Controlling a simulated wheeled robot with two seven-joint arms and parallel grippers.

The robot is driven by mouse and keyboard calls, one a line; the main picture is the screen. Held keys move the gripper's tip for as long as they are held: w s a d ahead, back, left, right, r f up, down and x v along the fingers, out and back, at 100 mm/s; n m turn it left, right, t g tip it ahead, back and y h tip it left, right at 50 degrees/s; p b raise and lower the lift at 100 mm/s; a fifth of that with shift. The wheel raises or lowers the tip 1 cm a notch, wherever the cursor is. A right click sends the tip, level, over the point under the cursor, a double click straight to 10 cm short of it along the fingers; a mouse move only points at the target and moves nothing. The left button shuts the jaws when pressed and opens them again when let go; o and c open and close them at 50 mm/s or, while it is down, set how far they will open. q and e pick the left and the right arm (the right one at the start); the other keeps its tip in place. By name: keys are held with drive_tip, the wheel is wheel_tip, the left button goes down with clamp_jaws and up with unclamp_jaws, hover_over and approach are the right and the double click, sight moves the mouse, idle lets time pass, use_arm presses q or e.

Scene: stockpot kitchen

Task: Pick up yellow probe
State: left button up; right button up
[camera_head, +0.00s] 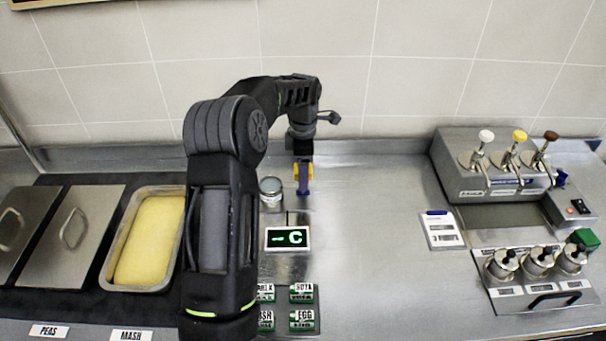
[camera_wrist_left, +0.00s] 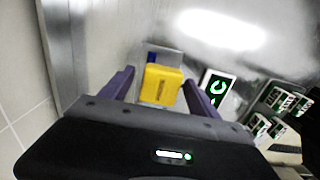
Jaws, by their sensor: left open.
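The yellow probe (camera_wrist_left: 161,85) is a yellow block seen between the two purple fingers of my left gripper (camera_wrist_left: 158,88) in the left wrist view. The gripper is open, with a finger on each side of the probe and gaps visible. In the head view, my left gripper (camera_head: 303,186) points down at the back of the counter, and a bit of the yellow probe (camera_head: 296,171) shows beside its fingers. The probe's lower part is hidden. My right gripper is not in view.
A display (camera_head: 287,238) and a small round jar (camera_head: 271,190) stand close to the left gripper. Green labelled blocks (camera_head: 302,319) lie in front. A pan of yellow mash (camera_head: 150,240) is at left, a pump dispenser (camera_head: 490,165) at right. The counter between is mostly clear.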

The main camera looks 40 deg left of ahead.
use_arm(q)
wheel_tip(320, 180, down, 3)
drive_tip(key=shift+r+b, duration=0.1)
drive_tip(key=shift+b, duration=0.3)
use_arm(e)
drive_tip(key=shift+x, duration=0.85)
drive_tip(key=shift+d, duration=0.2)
use_arm(q)
drive_tip(key=shift+c, duration=0.3)
drive_tip(key=c, duration=1.4)
drive_tip(key=shift+r, duration=0.1)
